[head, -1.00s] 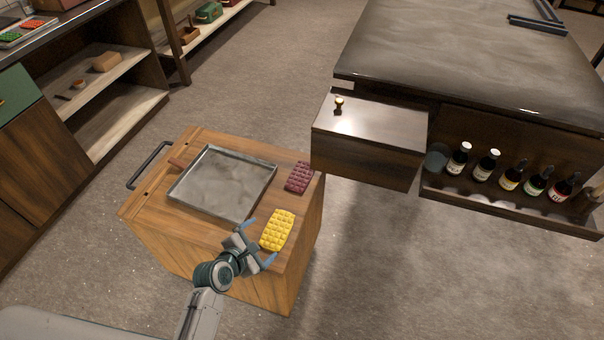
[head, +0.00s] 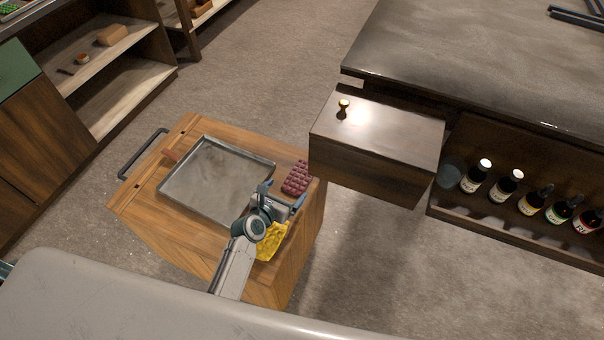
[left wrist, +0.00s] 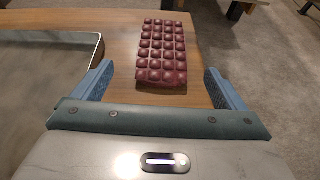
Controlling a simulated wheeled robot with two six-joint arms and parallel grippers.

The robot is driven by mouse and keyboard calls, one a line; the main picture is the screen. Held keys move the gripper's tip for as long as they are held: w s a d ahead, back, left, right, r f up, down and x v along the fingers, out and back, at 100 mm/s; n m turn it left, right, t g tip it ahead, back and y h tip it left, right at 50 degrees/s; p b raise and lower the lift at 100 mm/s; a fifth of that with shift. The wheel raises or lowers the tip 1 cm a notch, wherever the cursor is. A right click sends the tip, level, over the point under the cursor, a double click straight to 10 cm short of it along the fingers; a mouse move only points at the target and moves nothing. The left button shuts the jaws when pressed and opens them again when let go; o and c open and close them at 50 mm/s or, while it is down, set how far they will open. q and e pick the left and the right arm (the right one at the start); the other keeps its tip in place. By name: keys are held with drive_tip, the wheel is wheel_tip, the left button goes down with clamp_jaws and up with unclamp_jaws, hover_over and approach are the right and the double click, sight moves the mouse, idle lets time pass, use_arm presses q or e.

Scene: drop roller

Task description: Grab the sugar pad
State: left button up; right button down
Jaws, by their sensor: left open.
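A maroon studded pad (head: 296,178) lies flat at the right edge of the wooden cart's top. It also shows in the left wrist view (left wrist: 161,52), just beyond and between my fingers. A yellow studded pad (head: 271,242) lies nearer on the cart, partly hidden by my left gripper and arm. No label shows which pad is the sugar pad. My left gripper (head: 283,192) is open and empty, its fingertips pointing at the near end of the maroon pad, not closed on it. My right gripper is not in view.
A shallow metal tray (head: 215,180) sits on the wooden cart (head: 147,215), left of the pads. A drawer box (head: 375,150) with a brass knob juts out close to the cart's right side. Bottles (head: 507,183) stand in a rack at the right.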

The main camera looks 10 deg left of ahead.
sight(299, 176)
use_arm(q)
drive_tip(key=shift+x, duration=1)
drive_tip(key=shift+w+d, duration=0.1)
drive_tip(key=shift+w, duration=0.15)
drive_tip(key=b+x, duration=0.1)
drive_tip(key=x, duration=0.3)
drive_tip(key=shift+w+d, duration=0.2)
drive_tip(key=shift+d, duration=0.05)
drive_tip(key=shift+w+d+f, duration=0.1)
drive_tip(key=shift+w+f, duration=0.05)
drive_tip(key=shift+w, duration=0.1)
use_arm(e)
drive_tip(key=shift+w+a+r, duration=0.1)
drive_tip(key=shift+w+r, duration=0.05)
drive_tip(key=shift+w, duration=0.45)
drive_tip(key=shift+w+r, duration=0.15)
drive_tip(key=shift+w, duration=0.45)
use_arm(q)
drive_tip(key=shift+c, duration=0.4)
drive_tip(key=c, duration=1.1)
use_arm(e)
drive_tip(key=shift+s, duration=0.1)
